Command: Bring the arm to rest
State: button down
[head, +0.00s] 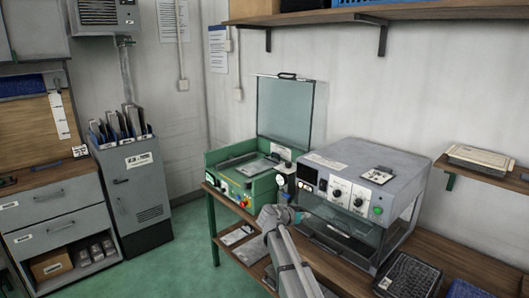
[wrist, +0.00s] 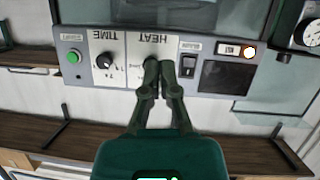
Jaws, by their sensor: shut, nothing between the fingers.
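My gripper (wrist: 167,68) is shut and empty in the wrist view, its two dark fingertips side by side. They lie in front of the HEAT dial of a grey panel (wrist: 128,80), which appears upside down, and hide part of that dial. I cannot tell whether they touch it. In the head view my grey arm (head: 284,250) reaches up from the bottom edge. Its end is near the front left of the grey machine (head: 330,160), where the fingertips are hard to make out.
A shelf (head: 485,172) juts out at right. Green floor is open at left.

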jog(key=s+d+f+n+g+y, duration=0.2)
jog(key=s+f+g+y, duration=0.15)
jog(key=s, duration=0.55)
jog(key=s+d+f+n+g+y, duration=0.2)
jog(key=s+f, duration=0.3)
jog(key=s, duration=0.4)
jog(key=s+a+f+n+g+y, duration=0.1)
jog(key=s+a+n+y, duration=0.1)
jog(key=s, duration=0.5)
jog(key=s+a+f+n+g+y, duration=0.2)
jog(key=s+n+y, duration=0.1)
jog(key=s, duration=0.3)
jog(key=shift+s+f, duration=0.2)
jog(key=shift+s, duration=0.2)
